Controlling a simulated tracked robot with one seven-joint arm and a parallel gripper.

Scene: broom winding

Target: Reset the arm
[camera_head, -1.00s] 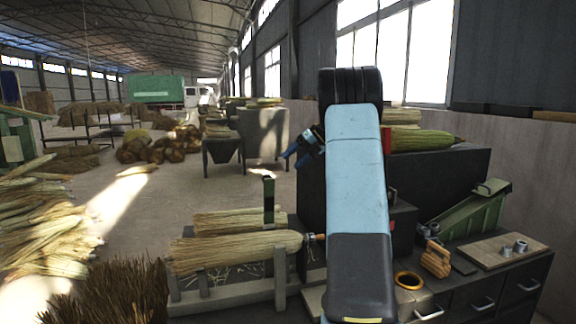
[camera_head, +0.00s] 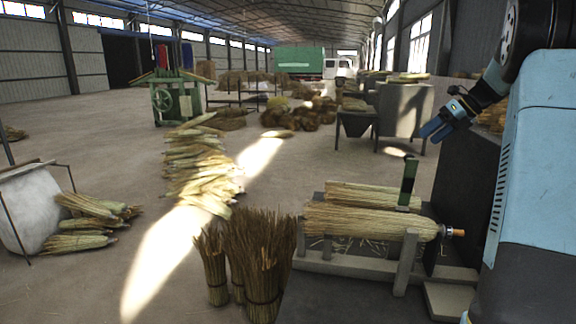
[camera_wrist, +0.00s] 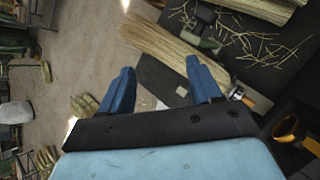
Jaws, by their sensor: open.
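My gripper (camera_head: 437,128) shows at the right of the head view, at the end of my folded arm. Its blue fingers point down and left, in the air beyond the winding bench. In the wrist view my gripper (camera_wrist: 163,88) has its two blue fingers spread apart, with nothing between them. A broom bundle (camera_head: 370,221) lies level in a cradle on the bench, left of my arm, with an orange-tipped shaft at its right end. The bundle also shows in the wrist view (camera_wrist: 175,50), beyond the fingers. My gripper is apart from it.
Upright bundles of brown twigs (camera_head: 255,262) stand at the near left of the bench. A pile of pale stalks (camera_head: 198,165) lies on the floor. A green machine (camera_head: 175,100) and a grey hopper (camera_head: 403,113) stand farther back.

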